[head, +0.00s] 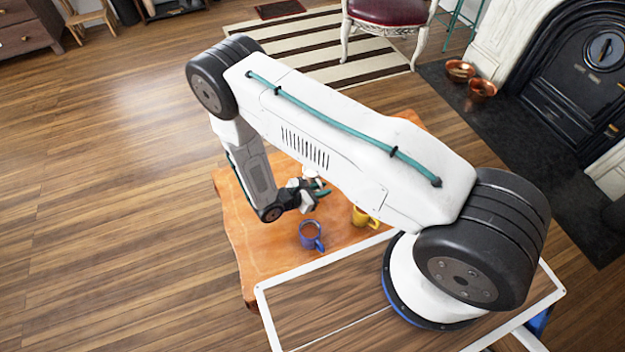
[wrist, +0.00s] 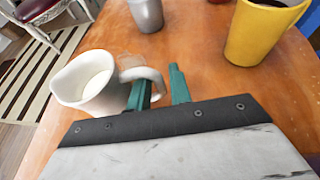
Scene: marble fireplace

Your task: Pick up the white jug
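The white jug (wrist: 82,84) stands on the wooden table at the left of the wrist view, its mouth and spout showing. Its handle (wrist: 158,80) reaches right toward my gripper (wrist: 160,88). The two green fingers are apart, and the outer part of the handle shows between them. The left finger overlaps the handle loop; I cannot tell whether the fingers touch it. In the head view, my gripper (head: 318,189) is low over the table, and a small white part of the jug (head: 309,171) shows behind it. The rest is hidden by my arm.
A yellow mug (wrist: 258,32) stands to the right, also visible in the head view (head: 363,217). A grey cup (wrist: 147,14) is farther back. A blue mug (head: 311,236) stands nearer my base on the table (head: 258,250). The table's left part is clear.

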